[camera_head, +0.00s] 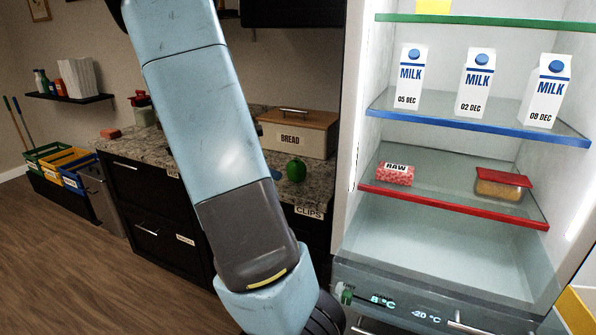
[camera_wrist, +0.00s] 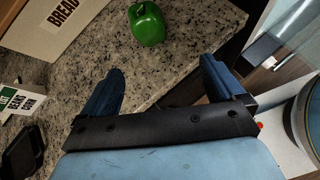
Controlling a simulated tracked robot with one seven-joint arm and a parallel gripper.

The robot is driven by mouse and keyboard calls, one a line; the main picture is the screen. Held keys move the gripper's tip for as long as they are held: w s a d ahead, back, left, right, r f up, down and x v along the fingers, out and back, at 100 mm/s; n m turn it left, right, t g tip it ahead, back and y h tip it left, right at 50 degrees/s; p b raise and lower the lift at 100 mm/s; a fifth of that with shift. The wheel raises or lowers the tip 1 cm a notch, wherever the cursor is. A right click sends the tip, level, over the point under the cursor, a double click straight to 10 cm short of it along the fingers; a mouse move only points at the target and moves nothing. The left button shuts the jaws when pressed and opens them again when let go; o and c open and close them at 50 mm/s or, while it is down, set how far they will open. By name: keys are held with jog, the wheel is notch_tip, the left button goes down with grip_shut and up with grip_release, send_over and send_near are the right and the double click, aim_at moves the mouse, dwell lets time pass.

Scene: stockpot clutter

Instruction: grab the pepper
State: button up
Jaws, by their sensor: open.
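The green pepper (camera_head: 296,170) sits on the granite counter in front of the bread box, near the counter's right end. It also shows in the wrist view (camera_wrist: 147,23), at the top, beyond my fingertips. My gripper (camera_wrist: 158,82) is open and empty, its two dark blue fingers spread apart. A gap of bare counter lies between the fingers and the pepper.
The bread box (camera_head: 298,133) stands behind the pepper. The granite counter (camera_wrist: 100,55) ends at an edge on the right, beside the open fridge with its red-edged shelf (camera_head: 450,204).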

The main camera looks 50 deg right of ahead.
aim_at(299, 169)
jog(key=d+f+n, duration=0.1)
jog(key=d+f, duration=0.1)
jog(key=d, duration=0.3)
jog(key=d+f+n+h, duration=0.1)
jog(key=d+f, duration=0.1)
jog(key=d, duration=0.3)
jog(key=d+f, duration=0.3)
jog(key=d, duration=0.2)
jog(key=shift+d+n+h, duration=0.1)
jog(key=shift+n+h, duration=0.2)
jog(key=shift+n, duration=0.1)
jog(key=shift+c, duration=0.3)
jog(key=c, duration=1.1)
